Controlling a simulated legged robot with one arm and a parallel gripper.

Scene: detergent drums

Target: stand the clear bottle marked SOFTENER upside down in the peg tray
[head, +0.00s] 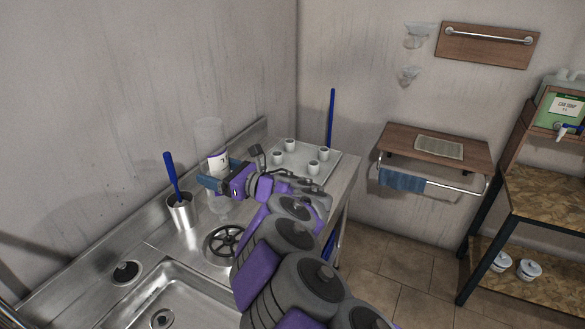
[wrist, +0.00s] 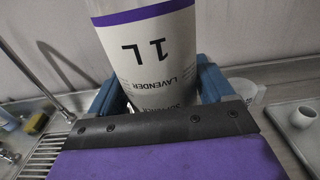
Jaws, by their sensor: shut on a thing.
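My gripper (head: 222,178) is shut on a clear bottle (head: 212,135) with a white label and purple band. The bottle also shows in the wrist view (wrist: 150,55), between the blue fingers (wrist: 160,90). Its label print "1L" and "LAVENDER" appears upside down; the word below is partly hidden by my gripper. The bottle is held roughly upright in line, with its clear end up, above the steel counter. The peg tray (head: 325,178) lies to the right of it, with several pale pegs, and its edge shows in the wrist view (wrist: 285,112). The bottle is apart from the tray.
A steel cup with a blue-handled brush (head: 180,212) stands left of my gripper. A round black drain grate (head: 226,242) and a sink (head: 190,295) are in front. A clear vessel (head: 220,208) shows below the bottle. The wall is close behind.

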